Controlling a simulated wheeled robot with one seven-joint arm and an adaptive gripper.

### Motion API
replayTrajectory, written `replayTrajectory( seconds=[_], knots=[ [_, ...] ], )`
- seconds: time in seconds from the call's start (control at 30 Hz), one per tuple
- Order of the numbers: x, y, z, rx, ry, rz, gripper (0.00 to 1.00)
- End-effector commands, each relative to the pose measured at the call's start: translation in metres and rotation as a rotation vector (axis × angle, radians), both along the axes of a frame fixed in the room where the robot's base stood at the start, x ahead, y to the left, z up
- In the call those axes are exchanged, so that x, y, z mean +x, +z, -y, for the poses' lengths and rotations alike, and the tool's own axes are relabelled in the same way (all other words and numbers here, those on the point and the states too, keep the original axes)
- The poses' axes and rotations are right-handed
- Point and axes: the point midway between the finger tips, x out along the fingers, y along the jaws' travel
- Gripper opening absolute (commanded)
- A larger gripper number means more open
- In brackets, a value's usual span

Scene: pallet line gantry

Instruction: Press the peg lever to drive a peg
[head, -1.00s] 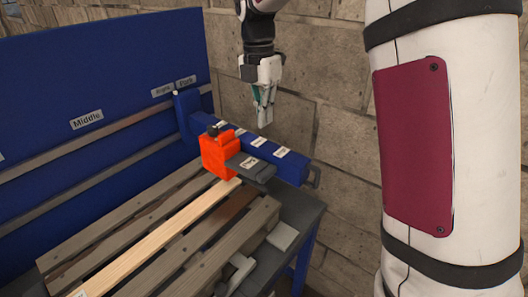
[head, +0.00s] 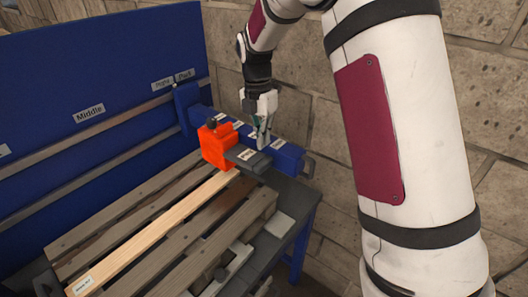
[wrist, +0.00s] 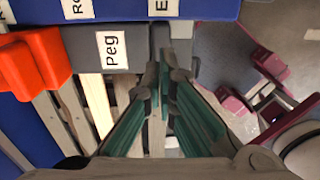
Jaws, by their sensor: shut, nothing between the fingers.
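The peg lever (head: 245,157) is a dark grey bar with a white label, sticking out to the right of an orange-red block (head: 214,147) on the blue gantry beam (head: 288,157). In the wrist view the lever (wrist: 137,55) shows its "Peg" label, with the orange block (wrist: 38,65) at its left. My gripper (head: 262,146) is shut and empty, pointing down at the outer end of the lever. In the wrist view its fingertips (wrist: 164,70) overlap that end. I cannot tell whether they touch it.
A slatted pallet (head: 120,238) with one pale new board (head: 150,235) lies below the beam. A blue panel (head: 40,90) labelled "Middle" stands at the left. A stone wall (head: 310,120) is behind. A grey clamp-like part (head: 238,262) sits at the pallet's near side.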

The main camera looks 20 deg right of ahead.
Motion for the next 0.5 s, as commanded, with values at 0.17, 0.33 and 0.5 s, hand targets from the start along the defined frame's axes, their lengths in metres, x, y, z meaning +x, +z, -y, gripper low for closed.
replayTrajectory(
  seconds=[0.17, 0.33, 0.5],
  knots=[
    [-0.005, -0.029, 0.001, -0.001, 0.001, -0.005, 0.00],
    [-0.004, -0.046, 0.001, 0.001, 0.000, -0.002, 0.00],
    [-0.003, -0.051, 0.002, 0.000, -0.001, 0.000, 0.00]
  ],
)
